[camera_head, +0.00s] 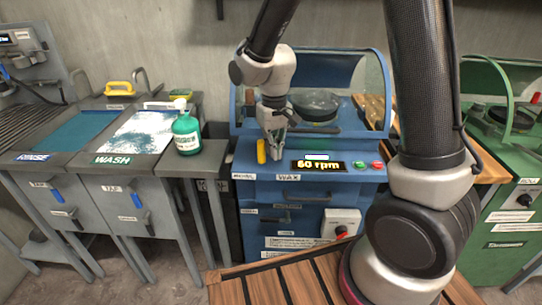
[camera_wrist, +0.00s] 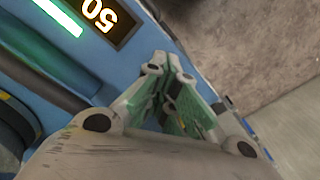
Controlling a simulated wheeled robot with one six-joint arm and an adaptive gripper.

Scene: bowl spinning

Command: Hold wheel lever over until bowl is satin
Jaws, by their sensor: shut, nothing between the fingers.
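A dark bowl (camera_head: 316,105) sits inside the blue machine (camera_head: 262,195) under its raised clear hood. A short yellow upright piece (camera_head: 261,151) stands at the left of the machine's front ledge; I cannot tell whether it is the wheel lever. A dark handle (camera_head: 276,219) is on the front panel below. My gripper (camera_head: 274,154) points down just right of the yellow piece, over the ledge near the WAX label. Its fingers are together and empty; they also show in the wrist view (camera_wrist: 178,105). The bowl's finish is too small to judge.
Left are the rinse and wash basins (camera_head: 132,133) and a green bottle (camera_head: 186,133). A green machine (camera_head: 500,120) stands right. A slatted wooden surface (camera_head: 285,282) is in front.

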